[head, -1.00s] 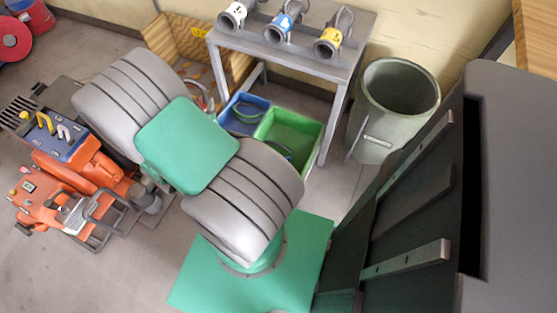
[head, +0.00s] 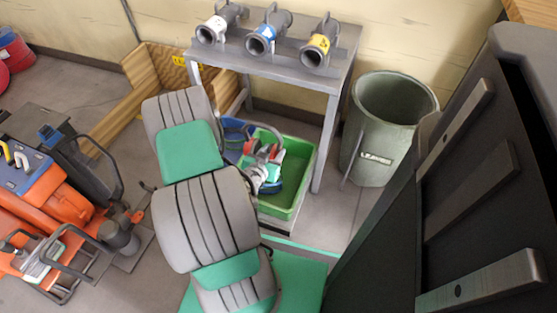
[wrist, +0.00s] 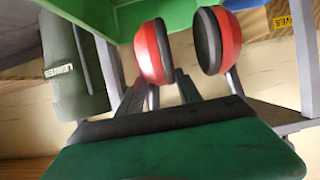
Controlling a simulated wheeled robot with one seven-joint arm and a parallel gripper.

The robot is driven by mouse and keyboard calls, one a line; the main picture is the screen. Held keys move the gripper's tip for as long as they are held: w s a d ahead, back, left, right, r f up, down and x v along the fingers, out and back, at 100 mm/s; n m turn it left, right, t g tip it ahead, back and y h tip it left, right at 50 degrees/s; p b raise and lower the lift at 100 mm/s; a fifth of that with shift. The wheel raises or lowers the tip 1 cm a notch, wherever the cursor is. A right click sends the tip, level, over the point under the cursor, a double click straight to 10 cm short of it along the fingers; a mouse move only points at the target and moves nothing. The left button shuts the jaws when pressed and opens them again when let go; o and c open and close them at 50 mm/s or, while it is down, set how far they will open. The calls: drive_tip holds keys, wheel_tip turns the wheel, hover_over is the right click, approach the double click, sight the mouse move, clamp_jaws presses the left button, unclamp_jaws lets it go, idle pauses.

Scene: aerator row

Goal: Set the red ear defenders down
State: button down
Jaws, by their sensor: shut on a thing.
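The red ear defenders show in the head view (head: 278,153) over the green bin (head: 298,185), with a grey headband arching above. In the wrist view their two red cups with dark pads (wrist: 152,50) hang side by side in front of my gripper (wrist: 175,82). My gripper (head: 264,172) is shut on the ear defenders, at the end of my arm in the head view. The green bin also shows at the top of the wrist view (wrist: 125,20). I cannot tell whether the ear defenders touch the bin.
A blue bin (head: 232,132) sits left of the green one under a grey table (head: 285,60). Several grey pipe fittings with coloured labels (head: 262,38) stand on it. A green waste bin (head: 385,130) stands to the right. Orange machines (head: 45,200) stand at the left.

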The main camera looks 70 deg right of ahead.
drive_tip(key=x, duration=0.4)
drive_tip(key=shift+w+f+b, duration=0.1)
drive_tip(key=shift+f+b, duration=0.1)
drive_tip(key=shift+b, duration=0.15)
drive_tip(key=d+f+b, duration=0.4)
drive_tip(key=d+f, duration=0.1)
drive_tip(key=f, duration=0.4)
drive_tip(key=shift+d+b, duration=0.25)
drive_tip(key=shift+b, duration=0.05)
drive_tip(key=shift+w, duration=0.1)
drive_tip(key=shift+f+b, duration=0.5)
drive_tip(key=shift+b, duration=0.1)
drive_tip(key=shift+f, duration=0.15)
drive_tip(key=c, duration=0.8)
unclamp_jaws()
